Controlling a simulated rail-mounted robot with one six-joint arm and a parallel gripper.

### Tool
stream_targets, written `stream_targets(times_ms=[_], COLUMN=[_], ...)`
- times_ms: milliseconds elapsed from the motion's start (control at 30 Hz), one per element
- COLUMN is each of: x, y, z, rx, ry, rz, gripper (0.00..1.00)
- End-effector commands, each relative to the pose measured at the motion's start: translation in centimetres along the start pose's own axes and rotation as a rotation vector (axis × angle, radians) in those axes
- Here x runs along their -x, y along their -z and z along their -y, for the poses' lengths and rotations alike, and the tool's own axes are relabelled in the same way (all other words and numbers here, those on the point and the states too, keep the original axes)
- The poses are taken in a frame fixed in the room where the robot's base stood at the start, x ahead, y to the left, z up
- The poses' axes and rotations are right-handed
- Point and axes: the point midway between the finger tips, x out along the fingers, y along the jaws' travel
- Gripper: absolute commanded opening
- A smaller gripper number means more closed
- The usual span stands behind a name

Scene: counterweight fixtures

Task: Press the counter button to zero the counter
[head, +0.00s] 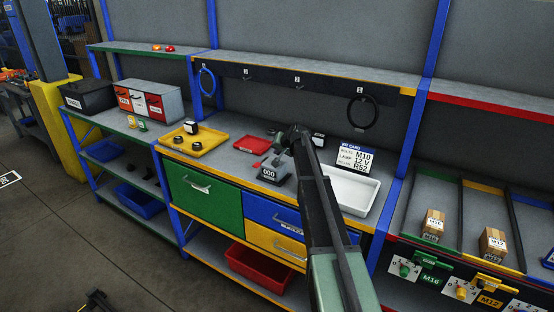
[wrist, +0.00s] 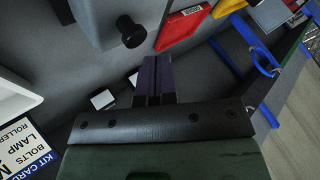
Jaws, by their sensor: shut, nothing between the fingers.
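The counter (head: 270,173) is a small grey box near the front of the bench in the head view. Its display looks to read 000. My gripper (head: 280,153) is just above and behind it, and hides part of its top. In the wrist view a grey housing (wrist: 88,18) with a round black button (wrist: 131,33) stands at the upper left. My gripper's dark fingers (wrist: 153,64) are shut together and empty, with their tips close beside the button. I see a small gap in the picture and cannot tell the depth between them.
A red tray (head: 251,145) and a yellow tray (head: 195,142) lie to the left. A white tray (head: 350,190) and a kit card (head: 356,158) are to the right. Small blocks (wrist: 103,98) lie near my fingers. Above is a shelf with a hanging black ring (head: 363,112).

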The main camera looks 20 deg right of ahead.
Motion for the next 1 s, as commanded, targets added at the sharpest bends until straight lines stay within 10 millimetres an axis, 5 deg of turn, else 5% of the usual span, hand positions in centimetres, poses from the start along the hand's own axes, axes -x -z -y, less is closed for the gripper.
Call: stream_targets(times_ms=[533, 1000], x=[3.5, 3.5], y=[2.6, 2.5], z=[2.6, 2.5], rx=[0.000, 0.000], ry=[0.000, 0.000], rz=[0.000, 0.000], gripper=[0.00, 0.00])
